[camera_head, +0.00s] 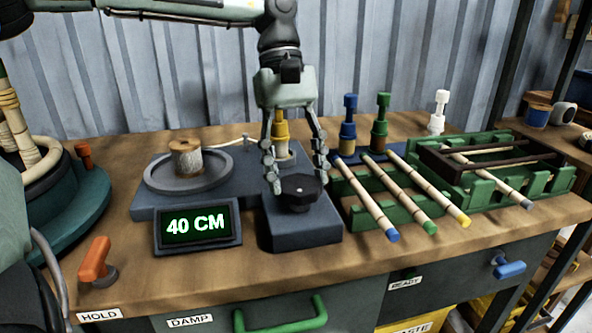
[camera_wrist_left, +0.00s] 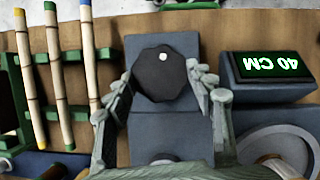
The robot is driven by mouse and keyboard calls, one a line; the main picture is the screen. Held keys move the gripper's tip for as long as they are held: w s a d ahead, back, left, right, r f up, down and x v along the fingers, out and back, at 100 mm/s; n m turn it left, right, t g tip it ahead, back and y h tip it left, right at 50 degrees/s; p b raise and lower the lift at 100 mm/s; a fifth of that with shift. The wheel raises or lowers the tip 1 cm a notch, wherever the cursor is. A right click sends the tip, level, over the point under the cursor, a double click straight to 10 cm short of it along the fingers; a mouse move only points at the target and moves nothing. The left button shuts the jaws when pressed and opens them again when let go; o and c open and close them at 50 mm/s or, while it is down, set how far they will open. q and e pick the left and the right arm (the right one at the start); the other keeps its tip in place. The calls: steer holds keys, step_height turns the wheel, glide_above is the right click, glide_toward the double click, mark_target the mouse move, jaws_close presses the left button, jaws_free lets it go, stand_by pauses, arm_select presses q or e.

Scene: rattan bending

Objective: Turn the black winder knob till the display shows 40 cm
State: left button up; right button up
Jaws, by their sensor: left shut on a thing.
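The black winder knob (camera_head: 300,192) sits on a dark grey block to the right of the display. My left gripper (camera_head: 298,180) reaches down from above with its fingers on either side of the knob and is shut on it. In the left wrist view the knob (camera_wrist_left: 162,76) lies between the two fingers (camera_wrist_left: 160,92). A white dot shows on its top. My right gripper is not in view.
A wooden spool (camera_head: 186,160) stands on a round grey plate behind the display. Several rattan poles lie on a green rack (camera_head: 400,207) at the right. An orange lever (camera_head: 95,260) and a green drawer handle (camera_head: 282,320) are at the front.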

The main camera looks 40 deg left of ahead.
arm_select(q)
steer(key=shift+m, duration=0.6)
steer(key=shift+y, duration=0.3)
steer(key=o, duration=1.2)
steer(key=shift+c, duration=0.2)
steer(key=v, duration=1.2)
steer(key=shift+w, duration=0.2)
steer(key=shift+f, duration=0.1)
